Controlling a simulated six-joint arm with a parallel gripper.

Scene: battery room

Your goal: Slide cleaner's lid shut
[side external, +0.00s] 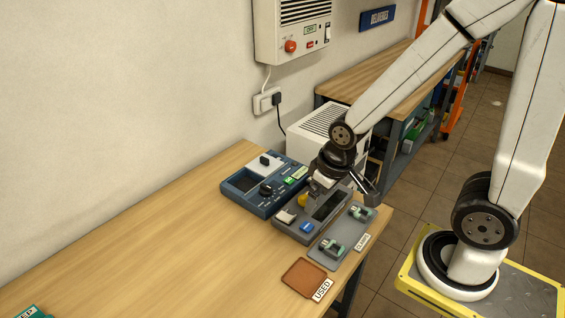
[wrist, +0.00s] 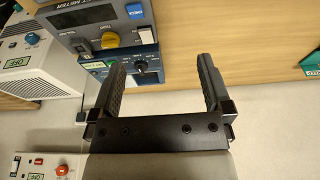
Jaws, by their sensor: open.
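The cleaner appears to be the blue box (side external: 258,197) at the back of the bench in the side view. Its pale lid (side external: 265,164) with a black grip sits toward the wall side, and a dark opening shows beside it. A black knob and a green label are on its right part. In the side view my gripper (side external: 343,181) hangs above the grey meter, right of the cleaner.
The grey test meter (side external: 292,223) with yellow knob and blue button stands in front of the cleaner. A grey clamps tray (side external: 325,252) and a brown "USED" tray (side external: 304,277) lie nearby. A white unit (side external: 310,140) stands behind.

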